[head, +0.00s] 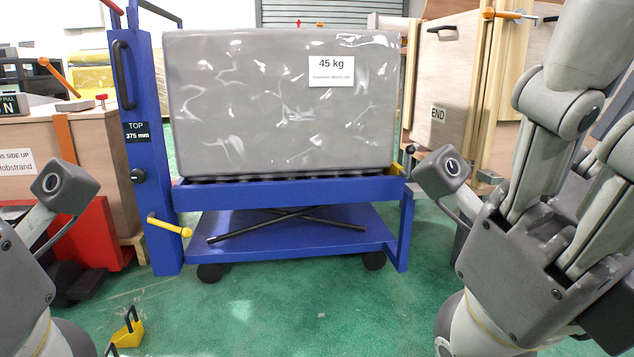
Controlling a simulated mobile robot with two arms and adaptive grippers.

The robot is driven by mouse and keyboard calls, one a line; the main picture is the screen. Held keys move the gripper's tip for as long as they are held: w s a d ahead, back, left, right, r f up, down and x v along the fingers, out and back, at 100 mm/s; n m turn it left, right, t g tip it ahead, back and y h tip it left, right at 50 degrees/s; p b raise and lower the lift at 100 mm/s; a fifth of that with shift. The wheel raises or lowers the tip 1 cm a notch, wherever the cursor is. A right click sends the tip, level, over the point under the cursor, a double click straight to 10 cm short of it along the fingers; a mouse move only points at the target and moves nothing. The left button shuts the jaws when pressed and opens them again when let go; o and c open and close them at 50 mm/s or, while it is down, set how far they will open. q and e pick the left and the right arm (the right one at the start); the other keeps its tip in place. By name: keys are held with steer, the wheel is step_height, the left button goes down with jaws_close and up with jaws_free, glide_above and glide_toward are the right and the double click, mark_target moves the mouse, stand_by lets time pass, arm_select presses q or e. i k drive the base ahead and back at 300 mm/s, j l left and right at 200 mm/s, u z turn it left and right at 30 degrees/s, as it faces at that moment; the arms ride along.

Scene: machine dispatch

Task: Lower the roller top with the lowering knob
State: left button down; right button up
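The blue lift cart has a roller top (290,190) that bears a large grey wrapped block (285,105) labelled 45 kg. A small black round knob (138,176), which looks like the lowering knob, sits on the cart's left post (153,215) under a label reading TOP 375 mm.
A yellow handle (168,226) sticks out low on the left post. Wooden crates stand left (95,150) and right (450,75). Green floor (270,315) in front is mostly clear, with a small yellow item (130,330).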

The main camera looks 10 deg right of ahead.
mark_target(137, 176)
steer(key=u, duration=0.7)
